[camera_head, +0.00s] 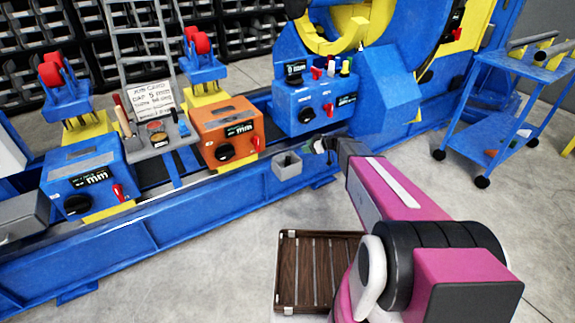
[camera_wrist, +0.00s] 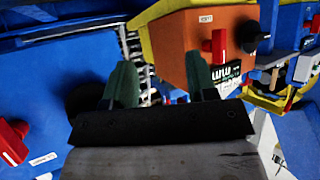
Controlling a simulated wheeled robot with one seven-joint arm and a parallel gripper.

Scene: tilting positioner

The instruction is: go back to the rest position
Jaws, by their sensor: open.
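My gripper (camera_head: 326,146) is at the end of my pink arm, in front of the blue control box (camera_head: 318,106) of the positioner. In the wrist view my gripper (camera_wrist: 162,84) shows two dark green fingers standing apart, with nothing visible between them. The orange box (camera_head: 227,132) with a black knob and a red switch is to its left in the head view. It also shows beyond the fingers in the wrist view (camera_wrist: 180,30). A small grey open bin (camera_head: 287,166) on the blue rail is just left of my gripper. Whether they touch is unclear.
A blue box (camera_head: 88,177) with a red switch stands at the left on the blue rail (camera_head: 120,245). A tool tray with a sign (camera_head: 152,98) sits between the boxes. A blue cart (camera_head: 510,100) stands right; floor between is clear.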

